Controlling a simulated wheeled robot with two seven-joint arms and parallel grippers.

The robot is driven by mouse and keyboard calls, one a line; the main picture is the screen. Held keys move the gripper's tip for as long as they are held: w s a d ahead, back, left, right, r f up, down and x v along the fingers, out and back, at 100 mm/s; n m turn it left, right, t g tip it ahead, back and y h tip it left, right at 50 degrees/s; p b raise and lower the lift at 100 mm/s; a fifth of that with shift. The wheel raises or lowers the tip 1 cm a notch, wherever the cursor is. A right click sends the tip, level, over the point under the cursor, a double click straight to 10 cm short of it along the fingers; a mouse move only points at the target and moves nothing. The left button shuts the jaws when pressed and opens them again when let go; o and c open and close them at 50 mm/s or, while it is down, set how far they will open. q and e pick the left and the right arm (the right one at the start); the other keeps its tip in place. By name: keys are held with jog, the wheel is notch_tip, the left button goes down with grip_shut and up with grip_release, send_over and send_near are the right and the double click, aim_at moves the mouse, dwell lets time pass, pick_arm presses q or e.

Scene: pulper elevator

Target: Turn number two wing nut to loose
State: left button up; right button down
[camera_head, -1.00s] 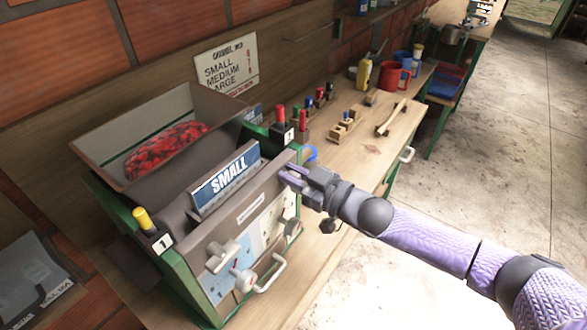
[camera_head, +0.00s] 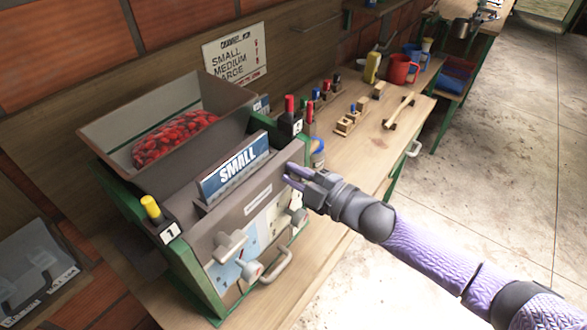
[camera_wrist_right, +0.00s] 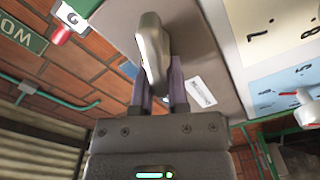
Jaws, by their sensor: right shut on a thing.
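The grey pulper machine (camera_head: 190,236) stands on the bench, with a yellow-topped post marked 1 (camera_head: 152,210) at its left and a red-topped post marked 2 (camera_head: 290,112) at its right. My right gripper (camera_head: 290,172) is at the upper right of the front panel, below post 2. In the right wrist view, its fingers (camera_wrist_right: 157,85) are shut on a pale wing nut (camera_wrist_right: 152,45), whose wing stands up between them. The gripper hides this nut in the head view. Another pale wing nut (camera_head: 229,245) is lower left on the panel. My left gripper is not in view.
A SMALL sign (camera_head: 235,167) stands on the machine before a hopper (camera_head: 112,145) of red fruit. A pale bar handle (camera_head: 276,268) juts from the front. Wooden blocks and a red mug (camera_head: 401,69) are farther along the bench. The floor at right is clear.

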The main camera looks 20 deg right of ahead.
jog(key=n, duration=0.2)
jog(key=f+n+b, duration=0.1)
jog(key=n, duration=0.2)
jog(key=shift+n+b, duration=0.3)
dwell(0.5)
jog(key=c, duration=0.9)
grip_release()
jog(key=shift+d, duration=0.15)
jog(key=shift+o, duration=1.4)
jog(key=shift+s+d, duration=0.1)
jog(key=shift+d, duration=0.1)
jog(key=shift+a, duration=0.15)
